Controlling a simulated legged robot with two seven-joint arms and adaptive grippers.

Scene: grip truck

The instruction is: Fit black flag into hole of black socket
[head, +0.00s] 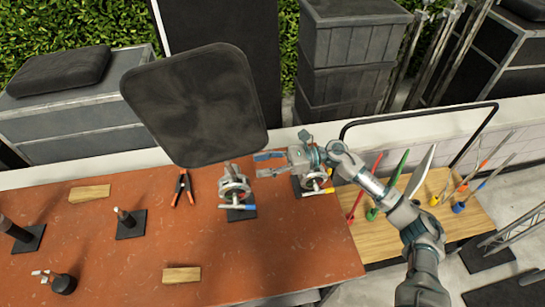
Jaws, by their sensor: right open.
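The black flag (195,105), a large rounded dark panel, stands tilted above the back of the rust-red table. Its lower right corner is near a metal clamp head (233,183) on a black base, which may be the black socket; I cannot tell whether the flag's rod sits in its hole. A second similar clamp head (316,180) stands to the right, partly hidden by my gripper. My right gripper (264,164) is open and empty, its fingers pointing left, just right of the flag's lower corner and apart from it. My left gripper is not in view.
On the table (110,265) are an orange-and-black spring clamp (183,188), wooden blocks (90,193) (182,274) and black-based posts (130,222). A wooden board (375,240) with coloured rods is at right. Dark cases stand behind.

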